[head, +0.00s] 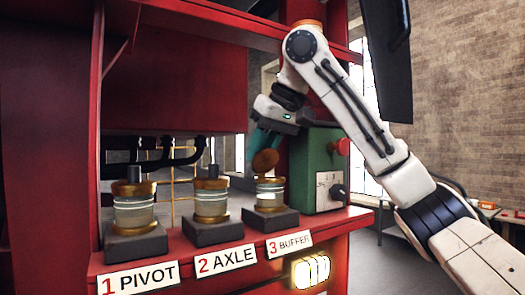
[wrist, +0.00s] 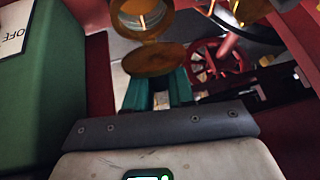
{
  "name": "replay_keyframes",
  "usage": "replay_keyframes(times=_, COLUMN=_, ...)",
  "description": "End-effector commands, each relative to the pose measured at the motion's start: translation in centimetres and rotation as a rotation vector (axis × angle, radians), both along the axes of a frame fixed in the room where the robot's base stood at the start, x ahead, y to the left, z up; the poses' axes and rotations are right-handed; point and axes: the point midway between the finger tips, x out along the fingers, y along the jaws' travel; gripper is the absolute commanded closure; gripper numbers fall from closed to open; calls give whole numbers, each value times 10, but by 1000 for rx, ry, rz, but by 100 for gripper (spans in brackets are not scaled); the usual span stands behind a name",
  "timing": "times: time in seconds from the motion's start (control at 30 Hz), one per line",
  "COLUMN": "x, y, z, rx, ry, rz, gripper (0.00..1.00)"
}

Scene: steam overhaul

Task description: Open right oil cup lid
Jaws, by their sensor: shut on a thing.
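The right oil cup (head: 270,195), behind the "3 BUFFER" label, is a glass jar with brass bands on a dark block. Its round brass lid (head: 265,160) stands tilted up above the cup's rim. My gripper (head: 266,146) comes down from above with teal fingers shut on the lid. In the wrist view the lid (wrist: 155,59) lies at the tips of the teal fingers (wrist: 157,82), and the open cup (wrist: 143,23) shows just beyond it. The exact contact between fingers and lid is partly hidden.
The pivot cup (head: 134,208) and the axle cup (head: 211,199) stand to the left with lids down. A green box (head: 318,165) with a red button (head: 342,147) and a knob stands close on the right. A red shelf edge (head: 235,262) runs in front; a red beam crosses above.

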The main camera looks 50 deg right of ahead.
Motion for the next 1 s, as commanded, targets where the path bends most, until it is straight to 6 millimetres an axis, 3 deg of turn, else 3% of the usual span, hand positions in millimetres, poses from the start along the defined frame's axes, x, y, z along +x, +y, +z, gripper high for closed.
replay_keyframes(times=0.37, x=1, y=0, z=-1, rx=1, ry=3, rz=0, gripper=100)
replay_keyframes(times=0.4, x=1, y=0, z=-1, rx=1, ry=3, rz=0, gripper=75)
replay_keyframes(times=0.57, x=1, y=0, z=-1, rx=1, ry=3, rz=0, gripper=60)
replay_keyframes(times=0.83, x=0, y=0, z=1, rx=0, ry=2, rz=0, gripper=59)
replay_keyframes(times=1.0, x=-9, y=-1, z=14, rx=-2, ry=0, rz=-3, gripper=59)
